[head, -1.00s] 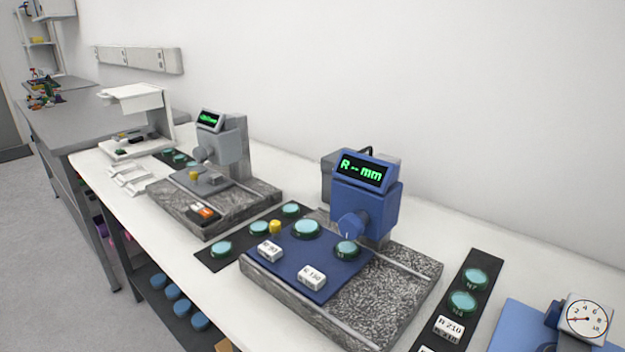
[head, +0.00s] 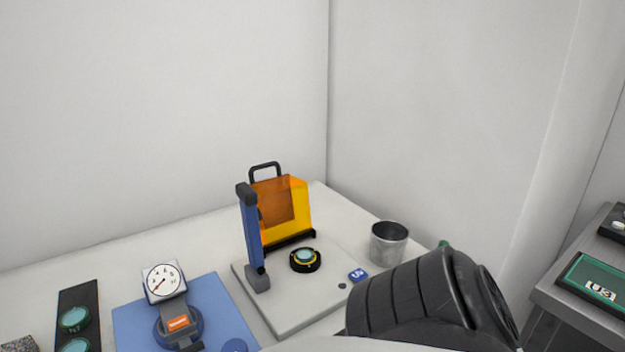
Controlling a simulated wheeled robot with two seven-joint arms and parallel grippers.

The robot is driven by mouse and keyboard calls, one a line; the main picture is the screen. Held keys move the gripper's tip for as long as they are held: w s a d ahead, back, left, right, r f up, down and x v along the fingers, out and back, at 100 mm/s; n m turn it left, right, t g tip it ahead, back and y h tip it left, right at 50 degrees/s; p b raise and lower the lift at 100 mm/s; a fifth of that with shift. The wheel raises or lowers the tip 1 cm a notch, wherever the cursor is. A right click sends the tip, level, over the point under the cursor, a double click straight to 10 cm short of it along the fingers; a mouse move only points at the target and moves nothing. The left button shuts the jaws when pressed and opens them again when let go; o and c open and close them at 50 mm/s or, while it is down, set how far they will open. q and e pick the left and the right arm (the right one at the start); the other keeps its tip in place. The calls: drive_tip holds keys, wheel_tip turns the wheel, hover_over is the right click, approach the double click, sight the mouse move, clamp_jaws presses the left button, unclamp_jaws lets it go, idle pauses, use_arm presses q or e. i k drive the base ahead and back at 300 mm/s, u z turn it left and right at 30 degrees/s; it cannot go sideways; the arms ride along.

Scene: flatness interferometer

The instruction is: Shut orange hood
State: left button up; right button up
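The orange hood (head: 297,212) is a see-through orange box with a black handle (head: 264,166) on top. It stands tipped up at the back of a pale base plate (head: 300,314), so the plate's front is uncovered. A blue upright post (head: 252,232) stands at the plate's left. A round black holder with a teal disc (head: 305,259) sits on the plate in front of the hood. One of my dark arm links covers the lower right of the view, in front of the plate's right corner. Neither gripper's fingers show.
A dial gauge (head: 164,281) on a blue mat (head: 130,318) stands to the left. Walls close off the back corner. Another bench (head: 560,304) is at the right.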

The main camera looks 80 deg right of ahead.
sight(275, 202)
drive_tip(key=z, duration=2.1)
